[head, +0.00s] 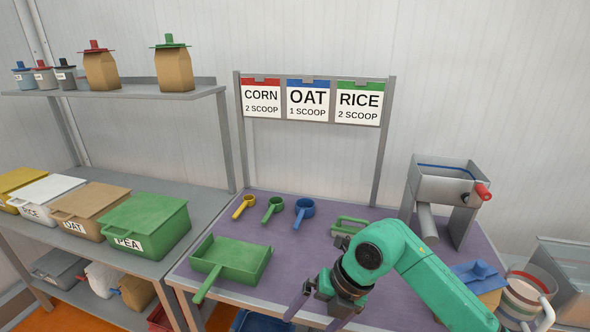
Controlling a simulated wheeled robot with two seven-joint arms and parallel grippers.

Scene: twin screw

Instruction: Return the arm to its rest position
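My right arm, green with a dark wrist, comes in from the lower right over the front of the purple-topped table (225,302). My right gripper (315,313) points down toward the table's front edge. Its two dark fingers are spread apart, and I see nothing between them. My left arm and gripper are not in view.
A green tray (232,260) with a handle lies left of the gripper. Yellow (243,206), green (272,209) and blue (304,212) scoops lie behind. A grey dispenser (445,185) with a red knob stands at right. Lidded bins, including PEA (150,220), fill the left shelf.

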